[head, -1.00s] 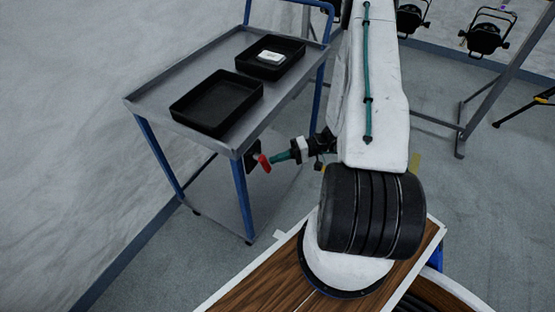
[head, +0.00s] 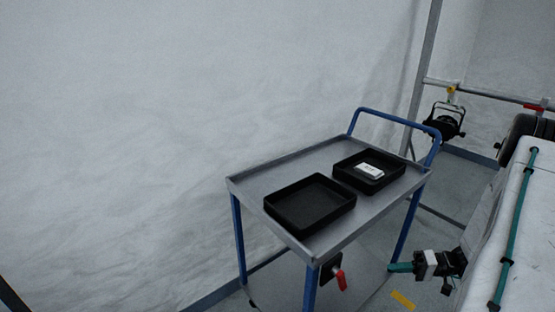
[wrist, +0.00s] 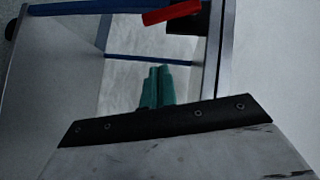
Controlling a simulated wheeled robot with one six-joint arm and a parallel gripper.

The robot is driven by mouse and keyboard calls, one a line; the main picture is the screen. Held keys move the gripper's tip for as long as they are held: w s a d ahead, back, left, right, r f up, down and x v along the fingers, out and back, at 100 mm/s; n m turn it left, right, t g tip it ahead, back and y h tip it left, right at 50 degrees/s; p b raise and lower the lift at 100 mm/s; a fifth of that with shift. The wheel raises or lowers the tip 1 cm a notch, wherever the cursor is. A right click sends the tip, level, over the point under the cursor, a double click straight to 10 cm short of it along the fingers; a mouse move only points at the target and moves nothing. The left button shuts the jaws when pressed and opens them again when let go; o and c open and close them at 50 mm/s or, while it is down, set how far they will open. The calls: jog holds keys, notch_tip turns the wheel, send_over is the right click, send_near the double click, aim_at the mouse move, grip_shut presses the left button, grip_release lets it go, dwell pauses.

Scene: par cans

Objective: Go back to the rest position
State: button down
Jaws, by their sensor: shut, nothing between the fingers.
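My gripper (head: 393,268) has teal fingers and shows low on the right in the head view, beside the trolley's front legs. It is shut and empty. In the wrist view my gripper (wrist: 156,88) has its two teal fingers pressed together. A red handle (head: 341,281) on a black plate (head: 329,268) is fixed at the near corner of the trolley, left of my fingertips and apart from them. The red handle also shows at the top of the wrist view (wrist: 172,12). My white arm runs down the right edge of the head view.
A grey trolley (head: 250,186) with blue legs carries an empty black tray (head: 310,204) and a second black tray (head: 345,165) holding a small white labelled item (head: 369,170). A par can (head: 443,122) hangs behind on a metal frame. A pale wall fills the left.

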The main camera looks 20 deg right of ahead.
jog(key=s+a+r+n+g+h, duration=0.1)
jog(key=s+a+r+h, duration=0.3)
jog(key=a+r, duration=0.5)
jog(key=s+a+r+n+g+h, duration=0.1)
jog(key=s+a+r+h, duration=0.4)
jog(key=r, duration=1)
jog(key=s+a+r+g+h, duration=0.3)
jog(key=s+a+r+h, duration=0.1)
jog(key=a+r, duration=0.8)
jog(key=shift+s+a+r+n+g+h, duration=0.3)
jog(key=shift+s+r+n+h, duration=0.1)
jog(key=shift+s+r, duration=0.25)
